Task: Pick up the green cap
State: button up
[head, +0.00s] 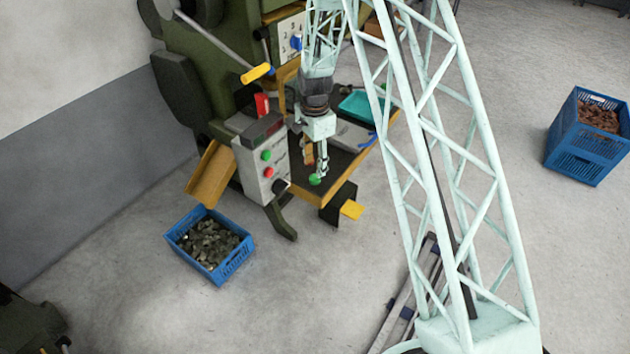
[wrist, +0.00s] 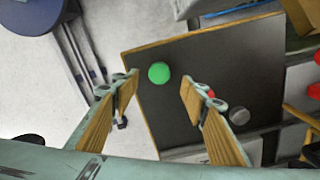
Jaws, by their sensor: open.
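The green cap (wrist: 159,72) is a small round disc on the dark table top (wrist: 235,62), close to its edge, in the wrist view. In the head view the green cap (head: 315,180) shows right below my gripper (head: 322,170). My gripper (wrist: 158,88) is open in the wrist view. Its two fingers stand left and right of the cap, with nothing between the pads. The cap lies slightly beyond the fingertips in the picture. I cannot tell the height of the fingertips above it.
A red piece (wrist: 210,93) and a grey round piece (wrist: 242,115) lie by the right finger. A teal tray (head: 362,106) sits at the table's back. A control box (head: 262,158) with green and red buttons stands left. Blue crates (head: 240,262) stand on the floor.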

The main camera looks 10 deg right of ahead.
aim_at(315, 178)
jog(key=shift+f, duration=0.45)
jog(key=shift+f, duration=0.1)
jog(key=shift+f+b, duration=0.3)
jog(key=shift+f, duration=2.25)
jog(key=shift+c, duration=0.9)
jog(key=c, duration=0.7)
